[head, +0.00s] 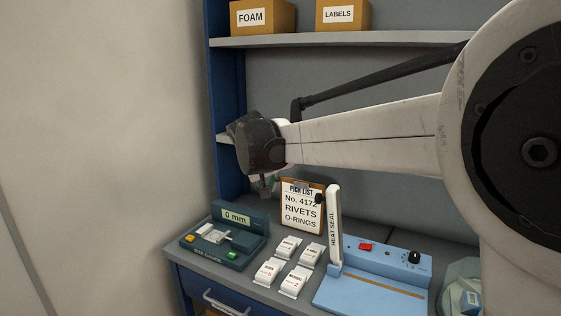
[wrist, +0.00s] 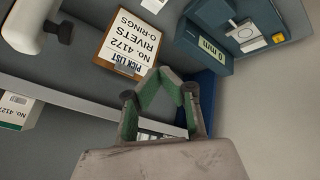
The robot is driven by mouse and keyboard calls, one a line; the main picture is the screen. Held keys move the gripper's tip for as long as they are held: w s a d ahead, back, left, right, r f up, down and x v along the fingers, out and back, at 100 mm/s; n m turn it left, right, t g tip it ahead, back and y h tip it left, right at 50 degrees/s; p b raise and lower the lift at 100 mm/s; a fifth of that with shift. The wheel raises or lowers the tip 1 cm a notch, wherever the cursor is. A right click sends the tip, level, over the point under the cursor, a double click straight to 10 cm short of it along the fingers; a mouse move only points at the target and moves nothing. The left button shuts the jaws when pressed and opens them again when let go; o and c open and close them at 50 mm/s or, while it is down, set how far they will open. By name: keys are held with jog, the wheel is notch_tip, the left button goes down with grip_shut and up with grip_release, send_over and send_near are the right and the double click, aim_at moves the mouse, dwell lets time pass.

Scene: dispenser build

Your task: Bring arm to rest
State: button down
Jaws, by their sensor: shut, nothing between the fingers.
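My gripper (wrist: 160,78) shows in the wrist view with its green-padded fingertips brought together and nothing between them. In the head view my white arm reaches across from the right, and the gripper end (head: 266,185) hangs above the bench, in front of the shelf unit. It is apart from the bench and the things on it. The fingers are small and partly hidden by the dark wrist in the head view.
Below are a green gauge reading 0 mm (head: 236,218), a pick-list clipboard (head: 302,222), several white packets (head: 292,282) and a blue heat sealer (head: 365,295) with a raised white arm. A shelf (head: 400,38) holds FOAM (head: 262,17) and LABELS (head: 342,14) boxes.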

jog(key=s+d+m, duration=0.2)
jog(key=s+d, duration=1.4)
jog(key=s, duration=0.3)
jog(key=s+d+f+m, duration=0.1)
jog(key=s+d+f, duration=0.2)
jog(key=s, duration=0.6)
jog(key=s+d+f+y, duration=0.1)
jog(key=s+d+f, duration=0.3)
jog(key=s, duration=0.6)
notch_tip(320, 180, down, 2)
jog(key=shift+s+d+f+m+y+b, duration=0.1)
jog(key=shift+s+d+m+y+b, duration=0.15)
jog(key=shift+m+b, duration=0.2)
jog(key=c, duration=2.5)
grip_release()
